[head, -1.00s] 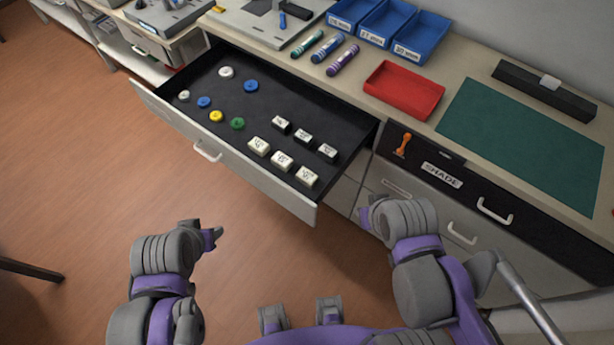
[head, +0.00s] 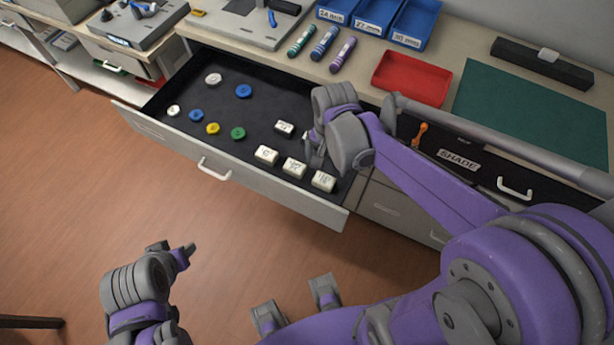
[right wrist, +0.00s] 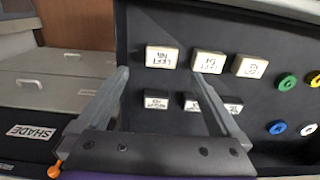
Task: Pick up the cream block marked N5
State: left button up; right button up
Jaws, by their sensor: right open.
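Small cream blocks with dark lettering stand in two rows in the open drawer. The front row shows a left block (head: 266,155), a middle block (head: 294,167) and a right block (head: 323,181). That right block is the upper-left one (right wrist: 162,56) in the right wrist view. The lettering is too small for me to tell surely which is N5. My right gripper (head: 316,157) is over the blocks; in the wrist view its fingers (right wrist: 160,74) are apart, with nothing gripped. It hides part of the back row. My left gripper (head: 187,252) is outside the drawer; its jaw opening is unclear.
The drawer (head: 213,166) also holds several round caps, among them a green one (head: 238,133), left of the blocks. Back-row blocks (right wrist: 156,102) have dark sides. A red tray (head: 411,78) and a green mat (head: 535,115) lie on the counter.

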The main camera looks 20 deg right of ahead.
send_over(324, 180)
jog(key=f, duration=0.5)
jog(key=shift+s+f+b, duration=0.2)
jog(key=shift+s+b, duration=0.2)
jog(key=shift+w+f+b, duration=0.15)
jog(key=shift+w+f, duration=0.1)
jog(key=shift+f, duration=1.15)
jog(key=shift+w+f+b, duration=0.15)
jog(key=shift+w+f, duration=0.05)
jog(key=shift+f, duration=1.15)
jog(key=c, duration=1.3)
